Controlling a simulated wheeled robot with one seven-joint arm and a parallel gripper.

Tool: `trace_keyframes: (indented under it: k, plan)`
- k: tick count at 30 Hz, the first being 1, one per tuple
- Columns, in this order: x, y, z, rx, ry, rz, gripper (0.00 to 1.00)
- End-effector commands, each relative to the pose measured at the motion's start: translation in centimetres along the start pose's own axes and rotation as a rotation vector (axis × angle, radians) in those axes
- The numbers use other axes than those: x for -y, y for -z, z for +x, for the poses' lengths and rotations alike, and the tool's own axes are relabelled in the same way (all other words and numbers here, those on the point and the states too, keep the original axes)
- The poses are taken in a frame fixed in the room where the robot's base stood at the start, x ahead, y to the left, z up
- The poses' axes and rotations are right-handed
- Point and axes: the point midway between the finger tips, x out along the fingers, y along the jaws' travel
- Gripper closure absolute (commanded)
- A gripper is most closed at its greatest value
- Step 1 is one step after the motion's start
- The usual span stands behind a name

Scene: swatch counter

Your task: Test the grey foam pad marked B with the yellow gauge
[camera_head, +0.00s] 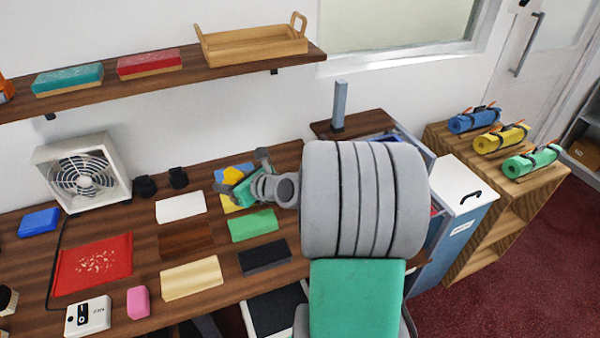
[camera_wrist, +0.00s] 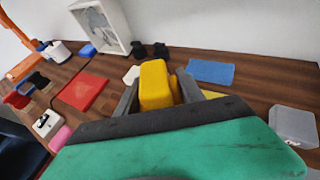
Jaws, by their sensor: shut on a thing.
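My gripper (camera_head: 243,178) is above the counter, shut on the yellow gauge (camera_wrist: 155,84). In the wrist view the gauge stands up between the two dark fingers. In the head view only a small yellow part of it (camera_head: 232,174) shows by the gripper. A light grey block (camera_wrist: 294,126) lies at the right in the wrist view, apart from the gripper; I cannot read a mark on it or tell whether it is a foam pad. In the head view my arm hides that part of the counter. No letter B is legible.
White (camera_head: 181,207), brown (camera_head: 186,239), beige (camera_head: 192,278), green (camera_head: 253,225) and black (camera_head: 264,257) slabs lie on the counter. A red tray (camera_head: 94,263) and a fan (camera_head: 84,172) are at the left. A blue slab (camera_wrist: 210,71) lies beyond the gripper. A shelf (camera_head: 160,78) hangs above.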

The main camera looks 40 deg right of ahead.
Motion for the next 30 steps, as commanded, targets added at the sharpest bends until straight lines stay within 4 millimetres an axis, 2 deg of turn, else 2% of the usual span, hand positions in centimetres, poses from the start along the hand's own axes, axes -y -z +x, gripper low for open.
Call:
trace_keyframes:
  k: [1,6,9,12,17,23,30]
  plan:
    - [3.1,0.7,-0.6,-0.005,0.018,0.015,1.00]
    - [12.0,3.9,-4.0,-0.002,0.042,0.029,1.00]
    - [15.8,6.0,-6.6,0.008,0.053,0.026,1.00]
    - [17.9,7.5,-8.5,0.017,0.059,0.020,1.00]
    - [19.0,8.5,-9.5,0.023,0.061,0.012,1.00]
    - [19.0,10.0,-8.8,0.023,0.061,0.012,1.00]
    - [19.1,12.8,-7.5,0.023,0.062,0.012,1.00]
